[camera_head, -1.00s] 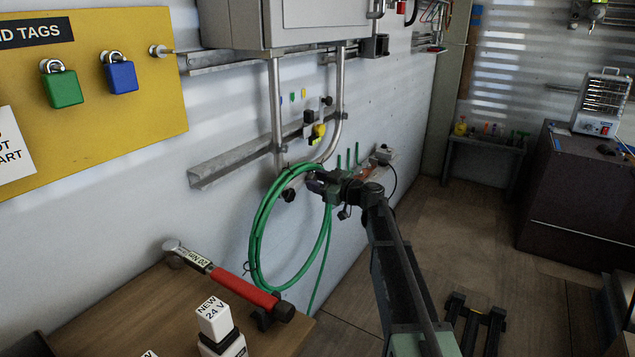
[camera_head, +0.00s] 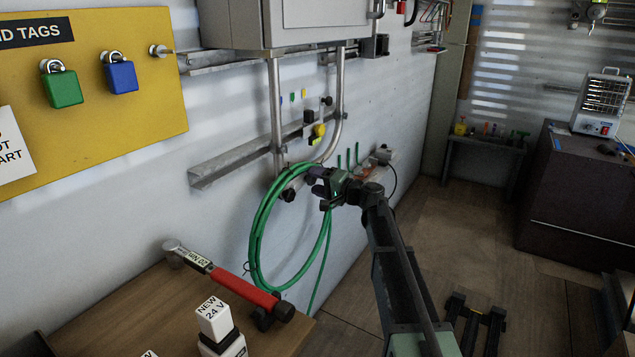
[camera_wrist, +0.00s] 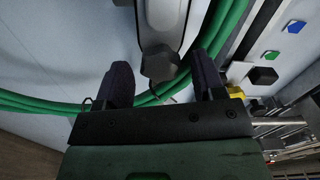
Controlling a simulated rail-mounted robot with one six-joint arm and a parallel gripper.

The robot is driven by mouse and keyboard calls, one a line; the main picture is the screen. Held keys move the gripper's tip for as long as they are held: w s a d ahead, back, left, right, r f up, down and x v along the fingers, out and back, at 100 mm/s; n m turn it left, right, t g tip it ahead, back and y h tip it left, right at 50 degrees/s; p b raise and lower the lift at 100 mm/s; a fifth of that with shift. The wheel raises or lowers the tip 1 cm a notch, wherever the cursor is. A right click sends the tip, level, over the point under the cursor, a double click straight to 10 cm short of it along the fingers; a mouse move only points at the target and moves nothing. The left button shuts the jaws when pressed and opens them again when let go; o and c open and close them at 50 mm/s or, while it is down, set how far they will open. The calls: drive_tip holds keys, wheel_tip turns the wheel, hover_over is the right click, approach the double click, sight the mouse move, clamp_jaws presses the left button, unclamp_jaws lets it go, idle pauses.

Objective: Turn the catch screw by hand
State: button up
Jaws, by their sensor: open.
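A dark faceted knob (camera_wrist: 160,68), which looks like the catch screw, sits on the end of a pale grey metal part in the wrist view. My gripper (camera_wrist: 160,62) is open, with one dark finger on each side of the knob and visible gaps between. I cannot tell whether the fingertips reach past it in depth. In the head view my gripper (camera_head: 317,181) is beside the green hose coil, close to a dark round knob (camera_head: 288,195) at the lower end of the bent pipe. I cannot tell for sure that this is the same knob.
The green hose (camera_head: 258,240) hangs in loops right by my gripper and runs behind the fingers in the wrist view. A wall rail (camera_head: 235,160) and a grey cabinet (camera_head: 240,25) are above. A bench (camera_head: 120,315) with a red-handled tool (camera_head: 243,288) stands below left.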

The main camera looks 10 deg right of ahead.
drive_tip(key=v, duration=0.6)
idle(0.3)
drive_tip(key=v, duration=1.1)
drive_tip(key=s+a+f+n+g+h, duration=0.1)
drive_tip(key=s+a+f+g+h, duration=0.25)
drive_tip(key=s+f, duration=0.4)
drive_tip(key=s+a+f+n+g+h, duration=0.2)
drive_tip(key=s+f+g+h, duration=0.3)
drive_tip(key=s, duration=0.3)
drive_tip(key=s+a+f+n+g+h, duration=0.1)
drive_tip(key=s+a+f+g+h, duration=0.15)
drive_tip(key=s, duration=0.45)
drive_tip(key=s+a+f+n+g+h, duration=0.1)
drive_tip(key=s+a+f+n+h, duration=0.1)
drive_tip(key=s+a+h, duration=0.3)
wheel_tip(320, 180, up, 23)
drive_tip(key=d+y+p, duration=0.2)
drive_tip(key=p, duration=2.1)
drive_tip(key=shift+s, duration=0.25)
